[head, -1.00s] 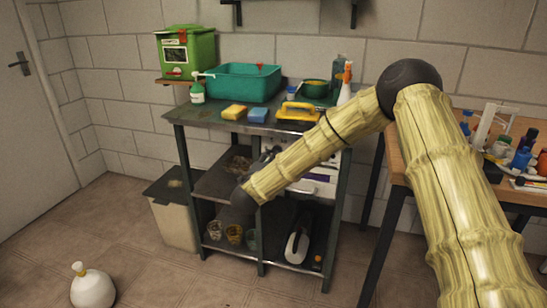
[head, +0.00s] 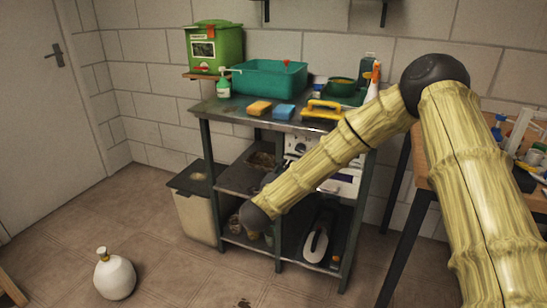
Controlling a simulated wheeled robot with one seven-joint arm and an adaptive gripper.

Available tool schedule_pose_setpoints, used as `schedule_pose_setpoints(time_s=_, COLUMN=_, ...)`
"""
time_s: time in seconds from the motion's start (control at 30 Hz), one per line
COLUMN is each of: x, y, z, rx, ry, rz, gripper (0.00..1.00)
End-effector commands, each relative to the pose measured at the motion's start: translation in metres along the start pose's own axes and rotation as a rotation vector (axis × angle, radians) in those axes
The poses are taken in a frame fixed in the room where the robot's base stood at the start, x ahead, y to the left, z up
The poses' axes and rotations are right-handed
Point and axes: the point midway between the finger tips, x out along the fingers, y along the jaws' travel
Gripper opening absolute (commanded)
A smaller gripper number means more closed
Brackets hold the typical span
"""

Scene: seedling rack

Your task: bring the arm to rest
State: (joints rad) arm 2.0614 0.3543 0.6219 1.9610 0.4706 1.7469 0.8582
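My arm, with yellow bamboo-like links and dark joints, reaches in from the right of the head view. It bends at a dark elbow at the upper right and slopes down to the left, ending in a dark joint in front of the rack's lower shelves. My gripper is not visible beyond that joint, so its fingers and anything in them are hidden. The dark metal rack (head: 203,150) stands behind the arm against the block wall.
On the rack top are a teal basin (head: 268,78), an orange sponge (head: 259,108), a blue sponge (head: 284,112) and a yellow-handled tool (head: 322,109). A lidded bin (head: 196,215) stands left of the rack. A white jug (head: 115,276) is on the otherwise fairly open floor. A wooden table (head: 424,166) is at right.

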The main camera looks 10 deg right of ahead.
Motion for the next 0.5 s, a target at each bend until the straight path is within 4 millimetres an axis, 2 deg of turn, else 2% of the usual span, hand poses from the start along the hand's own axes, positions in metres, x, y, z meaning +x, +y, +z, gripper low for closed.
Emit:
schedule_pose_setpoints(time_s=0.07, x=-0.007, y=0.019, z=0.001, rx=-0.049, ry=-0.034, rz=0.024, gripper=0.30)
schedule_pose_setpoints(time_s=0.17, x=-0.022, y=0.058, z=0.004, rx=-0.158, ry=-0.114, rz=0.075, gripper=0.30)
schedule_pose_setpoints(time_s=0.33, x=-0.065, y=0.145, z=-0.002, rx=-0.408, ry=-0.304, rz=0.194, gripper=0.30)
schedule_pose_setpoints(time_s=0.5, x=-0.117, y=0.225, z=-0.024, rx=-0.651, ry=-0.497, rz=0.311, gripper=0.30)
